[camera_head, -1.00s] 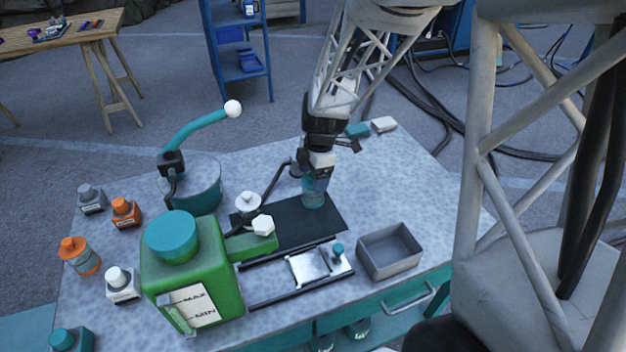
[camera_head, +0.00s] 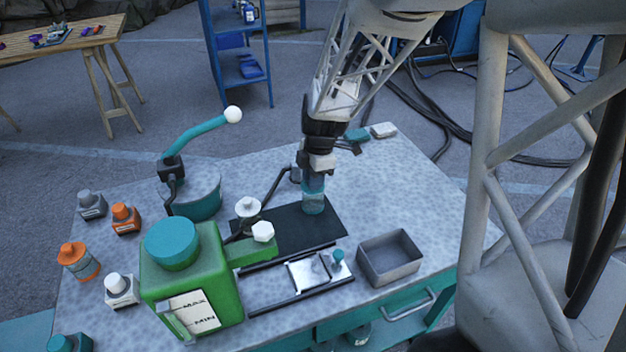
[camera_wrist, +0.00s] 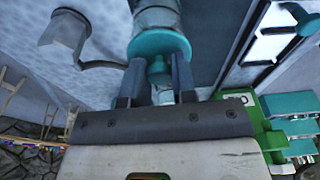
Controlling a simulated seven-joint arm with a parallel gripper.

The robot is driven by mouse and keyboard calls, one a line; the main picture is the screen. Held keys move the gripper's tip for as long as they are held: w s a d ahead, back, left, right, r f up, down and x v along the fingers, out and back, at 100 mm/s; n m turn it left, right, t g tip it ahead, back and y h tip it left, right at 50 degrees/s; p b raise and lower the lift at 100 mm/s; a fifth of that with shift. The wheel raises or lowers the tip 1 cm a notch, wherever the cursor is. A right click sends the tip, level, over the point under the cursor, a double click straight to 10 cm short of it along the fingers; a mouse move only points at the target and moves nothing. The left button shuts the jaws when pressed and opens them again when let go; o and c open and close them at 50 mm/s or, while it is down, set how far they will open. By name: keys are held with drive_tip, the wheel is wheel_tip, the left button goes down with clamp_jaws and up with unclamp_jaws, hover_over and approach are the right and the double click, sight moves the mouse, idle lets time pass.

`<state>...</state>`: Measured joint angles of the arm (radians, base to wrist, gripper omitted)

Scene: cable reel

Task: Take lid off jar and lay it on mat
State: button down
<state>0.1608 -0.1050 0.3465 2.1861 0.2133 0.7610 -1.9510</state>
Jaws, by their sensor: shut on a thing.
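A clear bluish jar (camera_head: 313,201) stands upright on the dark mat (camera_head: 285,232), near its back right part. My gripper (camera_head: 315,174) is directly above the jar, pointing down. In the wrist view, the teal round lid (camera_wrist: 158,43) has a small knob between my two fingers (camera_wrist: 158,70), which are shut on it. The grey cylindrical jar body (camera_wrist: 156,14) shows beyond the lid. I cannot tell whether the lid touches the jar's rim or is slightly clear of it.
A green canister (camera_head: 205,277) and a teal pot with a lever (camera_head: 195,195) stand left of the mat. In front are a bright metal plate (camera_head: 307,273) between dark rails and an open grey bin (camera_head: 389,258).

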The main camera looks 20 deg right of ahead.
drive_tip(key=r, duration=0.2)
drive_tip(key=shift+s+r, duration=0.3)
drive_tip(key=s+a+r, duration=0.1)
drive_tip(key=s, duration=1.4)
drive_tip(key=shift+a+r, duration=0.2)
drive_tip(key=shift+a, duration=0.15)
drive_tip(key=shift+s, duration=0.15)
drive_tip(key=shift+s+a, duration=0.1)
drive_tip(key=s+a+f+n, duration=0.1)
drive_tip(key=s+a+f, duration=0.1)
drive_tip(key=s, duration=0.1)
drive_tip(key=s+a+f+n, duration=0.1)
drive_tip(key=s+a+f, duration=0.1)
drive_tip(key=s, duration=0.1)
drive_tip(key=s+a+f+n, duration=0.1)
drive_tip(key=s+a+f, duration=0.1)
drive_tip(key=s, duration=0.1)
drive_tip(key=shift+s+f+n, duration=0.2)
drive_tip(key=shift+f+n, duration=0.15)
drive_tip(key=shift+n, duration=0.05)
drive_tip(key=shift+w, duration=0.1)
drive_tip(key=shift+w+a+f, duration=0.2)
drive_tip(key=shift+w+f, duration=0.05)
drive_tip(key=shift+w, duration=2.4)
drive_tip(key=shift+w+a+f, duration=0.15)
drive_tip(key=shift+w+f, duration=0.05)
drive_tip(key=shift+w, duration=2.4)
drive_tip(key=shift+w+a+f, duration=0.2)
drive_tip(key=shift+w+f, duration=0.05)
drive_tip(key=shift+w, duration=2.4)
